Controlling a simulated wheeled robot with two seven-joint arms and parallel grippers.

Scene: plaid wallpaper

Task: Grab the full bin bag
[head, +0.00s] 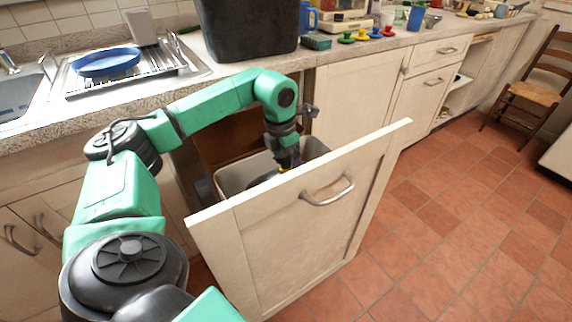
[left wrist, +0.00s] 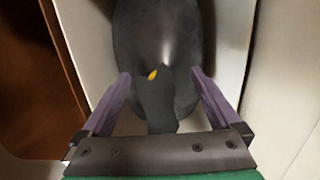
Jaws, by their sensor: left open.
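The full bin bag (left wrist: 160,35) is a rounded dark grey bag with a narrow neck and a small yellow tie in the left wrist view. It sits in a pale bin (head: 232,178) inside the pulled-out cabinet drawer (head: 290,240); the head view shows only a dark sliver of the bag. My left gripper (left wrist: 160,76) points down into the bin. Its purple fingers are open, one on each side of the bag's neck, with gaps showing beside the neck. In the head view the drawer front partly hides this gripper (head: 289,163). My right gripper is not in view.
The tall drawer front with its metal handle (head: 327,190) stands before the bin. A large black container (head: 247,30) stands on the counter above, near a dish rack with a blue plate (head: 106,62). Tiled floor (head: 460,220) at right is clear; a wooden chair (head: 535,85) stands farther back.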

